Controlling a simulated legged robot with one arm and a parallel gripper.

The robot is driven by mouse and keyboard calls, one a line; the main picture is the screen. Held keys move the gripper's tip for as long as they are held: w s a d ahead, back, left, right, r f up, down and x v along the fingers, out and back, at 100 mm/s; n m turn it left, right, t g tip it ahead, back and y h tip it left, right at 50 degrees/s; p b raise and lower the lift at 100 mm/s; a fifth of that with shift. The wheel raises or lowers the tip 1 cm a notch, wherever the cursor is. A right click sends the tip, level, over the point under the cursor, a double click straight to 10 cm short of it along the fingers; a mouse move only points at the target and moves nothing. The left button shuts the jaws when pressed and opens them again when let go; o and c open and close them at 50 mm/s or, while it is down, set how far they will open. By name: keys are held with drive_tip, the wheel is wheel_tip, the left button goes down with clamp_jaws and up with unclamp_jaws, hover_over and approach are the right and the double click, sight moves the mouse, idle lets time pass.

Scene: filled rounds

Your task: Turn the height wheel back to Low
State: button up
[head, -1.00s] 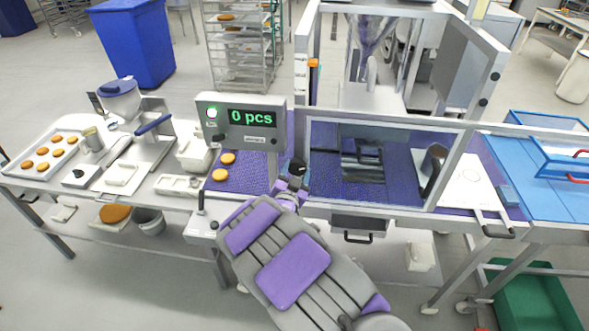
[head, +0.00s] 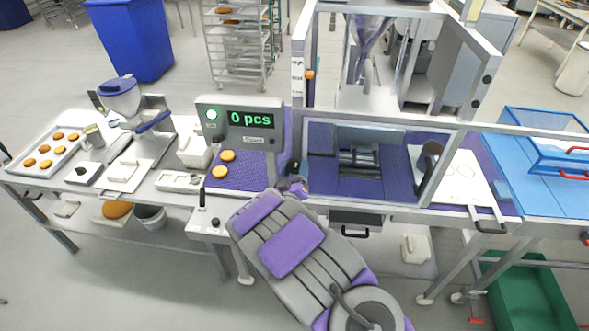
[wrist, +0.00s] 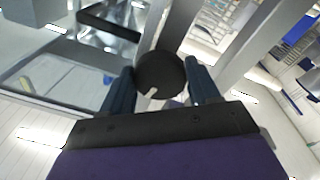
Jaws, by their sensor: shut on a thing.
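The height wheel is a round black knob (wrist: 160,68) with a white pointer mark, at the upper middle of the wrist view. The mark points down and slightly left in that view. My gripper (wrist: 160,88) is shut on the wheel, with one dark blue finger on each side of it. In the head view my gripper (head: 297,186) is at the front left post of the clear-sided machine (head: 298,130). My own wrist and arm hide most of the wheel there.
A display (head: 240,120) reading "0 pcs" stands left of the post, beside a purple belt (head: 235,180) with two orange rounds. A lever (head: 201,197) stands at the table's front edge. A white paddle (head: 462,185) lies to the right. The floor in front is mostly clear.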

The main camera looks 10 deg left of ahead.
drive_tip(key=n+y, duration=0.1)
drive_tip(key=n, duration=0.5)
drive_tip(key=shift+r, duration=0.1)
drive_tip(key=n+b, duration=0.1)
drive_tip(key=n, duration=0.5)
drive_tip(key=shift+y+b, duration=0.3)
drive_tip(key=n+b, duration=0.2)
drive_tip(key=n, duration=0.2)
drive_tip(key=shift+n+g+b, duration=0.35)
drive_tip(key=shift+n+g, duration=0.05)
drive_tip(key=n+b, duration=0.4)
drive_tip(key=n, duration=0.1)
drive_tip(key=shift+s+y, duration=0.1)
drive_tip(key=shift+y, duration=0.2)
drive_tip(key=shift+b, duration=0.3)
drive_tip(key=o, duration=1)
drive_tip(key=shift+a, duration=0.1)
drive_tip(key=shift+o, duration=0.3)
